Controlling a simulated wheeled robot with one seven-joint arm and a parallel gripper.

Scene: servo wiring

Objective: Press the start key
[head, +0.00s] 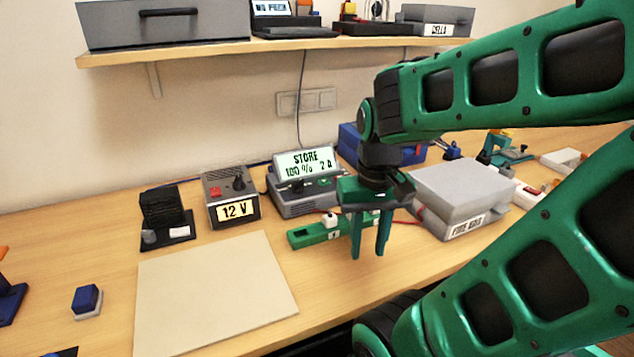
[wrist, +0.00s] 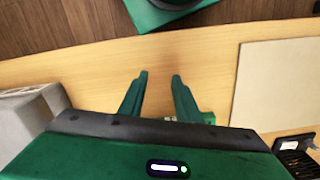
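A grey charger (head: 306,196) stands at the back of the bench. Its tilted, lit display (head: 306,162) reads "STORE 100 % 2 A". Dark controls show on its front, but I cannot tell which one is the start key. My gripper (head: 369,250) points down in front and to the right of the charger, apart from it. In the wrist view its two fingers (wrist: 160,77) stand apart with nothing between them. In the head view the gripper partly covers a green block (head: 318,232) with a white switch. The charger cannot be made out in the wrist view.
A box marked "12 V" (head: 231,197) stands left of the charger. A grey case marked "FIRE BAG" (head: 462,190) stands close on the right. A pale mat (head: 215,290) lies in front, bare. A shelf (head: 270,47) with boxes runs above.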

